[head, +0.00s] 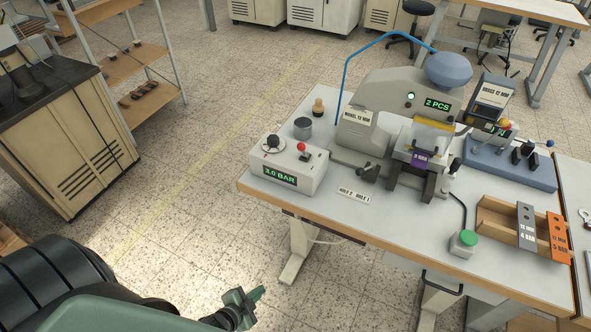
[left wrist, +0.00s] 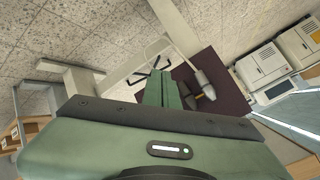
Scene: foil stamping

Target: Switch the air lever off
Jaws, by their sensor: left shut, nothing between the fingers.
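The air control box (head: 288,180) is white and stands at the table's left front corner, its green display reading 3.0 BAR. A small lever with a red ball knob (head: 301,147) rises from its top, roughly upright. Beside it is a black round knob (head: 273,141) on a pale dial. My left gripper (head: 256,294) is low in front of the table, below and well apart from the box. Its green fingers (left wrist: 161,90) are shut together and empty in the left wrist view. The lever cannot be made out there. My right gripper is not in view.
The stamping machine (head: 405,108) with a 2 PCS display stands right of the box. A grey cup (head: 302,128) and a wooden-handled stamp (head: 318,107) stand behind the box. The table's wooden front edge (head: 340,231) lies between my left gripper and the box.

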